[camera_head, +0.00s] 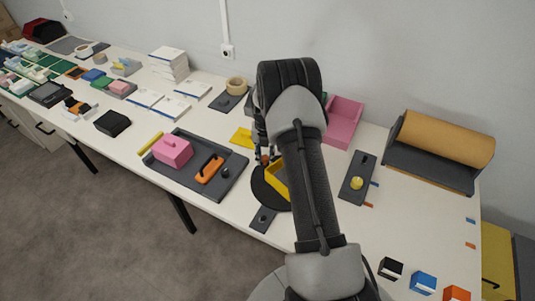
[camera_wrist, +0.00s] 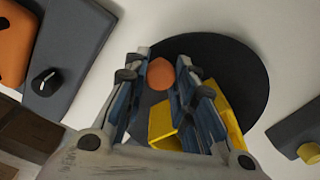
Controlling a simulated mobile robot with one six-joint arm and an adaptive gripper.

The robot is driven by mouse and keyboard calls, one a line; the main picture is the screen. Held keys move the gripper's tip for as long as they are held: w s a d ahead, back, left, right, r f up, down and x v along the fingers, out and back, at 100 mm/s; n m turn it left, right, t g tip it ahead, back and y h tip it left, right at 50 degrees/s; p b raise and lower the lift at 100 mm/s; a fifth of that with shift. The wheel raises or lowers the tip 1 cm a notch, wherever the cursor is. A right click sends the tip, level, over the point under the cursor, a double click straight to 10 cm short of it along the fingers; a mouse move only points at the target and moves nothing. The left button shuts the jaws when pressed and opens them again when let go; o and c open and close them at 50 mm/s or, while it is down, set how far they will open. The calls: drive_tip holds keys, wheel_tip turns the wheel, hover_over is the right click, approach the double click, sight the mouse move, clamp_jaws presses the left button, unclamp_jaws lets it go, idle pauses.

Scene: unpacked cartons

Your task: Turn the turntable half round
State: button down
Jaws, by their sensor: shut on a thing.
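The turntable is a black round disc (camera_head: 261,192) on the white table, partly hidden behind my arm. It fills the upper right of the wrist view (camera_wrist: 238,75). An orange rounded knob (camera_wrist: 160,75) stands on the disc. A yellow open box (camera_head: 279,176) also sits on the disc; in the wrist view the yellow box (camera_wrist: 163,122) is partly behind my fingers. My gripper (camera_wrist: 164,66) points down over the disc, with its fingers on either side of the orange knob and shut on it. In the head view my gripper (camera_head: 263,157) is at the disc's far left part.
A dark tray (camera_head: 232,187) with a pink box (camera_head: 172,150) and orange handle (camera_head: 209,169) lies left. A small dark plate (camera_head: 263,219) is just in front of the disc. A dark panel with a yellow knob (camera_head: 356,183) lies right. A pink bin (camera_head: 343,118) stands behind.

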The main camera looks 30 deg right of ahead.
drive_tip(key=shift+a+n, duration=0.3)
drive_tip(key=shift+a, duration=0.1)
idle(0.4)
drive_tip(key=c, duration=1.3)
unclamp_jaws()
drive_tip(key=shift+r, duration=0.1)
wheel_tip(320, 180, up, 12)
